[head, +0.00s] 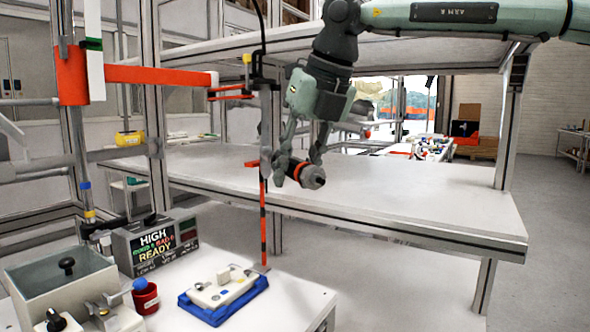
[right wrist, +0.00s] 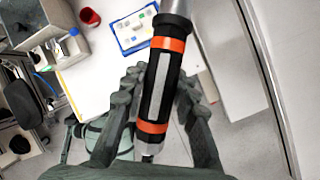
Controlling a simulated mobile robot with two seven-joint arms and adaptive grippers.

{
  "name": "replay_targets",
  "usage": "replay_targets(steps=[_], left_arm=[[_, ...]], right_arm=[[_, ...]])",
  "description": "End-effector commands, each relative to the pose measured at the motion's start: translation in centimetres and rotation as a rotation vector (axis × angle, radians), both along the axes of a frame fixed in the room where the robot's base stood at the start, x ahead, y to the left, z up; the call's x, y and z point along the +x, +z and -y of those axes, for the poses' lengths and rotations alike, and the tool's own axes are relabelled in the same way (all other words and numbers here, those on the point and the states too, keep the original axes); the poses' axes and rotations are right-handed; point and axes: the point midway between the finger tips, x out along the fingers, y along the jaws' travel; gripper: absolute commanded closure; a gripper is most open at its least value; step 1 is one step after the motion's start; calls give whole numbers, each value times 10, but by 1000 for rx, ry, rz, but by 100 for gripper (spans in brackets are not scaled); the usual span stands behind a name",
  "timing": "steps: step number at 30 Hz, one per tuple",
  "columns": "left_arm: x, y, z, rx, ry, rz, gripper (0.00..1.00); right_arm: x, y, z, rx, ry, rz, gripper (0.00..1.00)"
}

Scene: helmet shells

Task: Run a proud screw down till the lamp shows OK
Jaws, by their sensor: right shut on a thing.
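My right gripper (head: 297,168) is shut on a black powered driver with orange bands (head: 311,177), held in the air above the bench, behind and right of the work. In the right wrist view the driver (right wrist: 158,85) lies between the fingers (right wrist: 160,100), with a grey shaft running out of the top of the picture. A blue tray (head: 190,312) on the bench holds a pale workpiece (head: 217,291); it also shows in the right wrist view (right wrist: 133,30). The screws are too small to tell apart. The display box (head: 158,243) reads HIGH and READY. My left gripper is out of view.
An orange-and-black striped pole (head: 263,225) stands behind the tray. A red cup (head: 146,297) and a grey box with a black knob (head: 62,283) stand left of the tray. A long white shelf table (head: 420,195) runs behind the bench.

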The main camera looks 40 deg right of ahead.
Motion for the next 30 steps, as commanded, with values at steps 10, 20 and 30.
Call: replay_targets(steps=[10, 20, 30], left_arm=[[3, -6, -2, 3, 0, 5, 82], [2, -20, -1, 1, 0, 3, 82], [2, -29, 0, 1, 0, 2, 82]], right_arm=[[-9, 0, -5, -2, 2, 7, 100], [-36, -1, -20, -2, 1, 4, 100], [-61, 0, -33, -1, 1, 1, 100]])
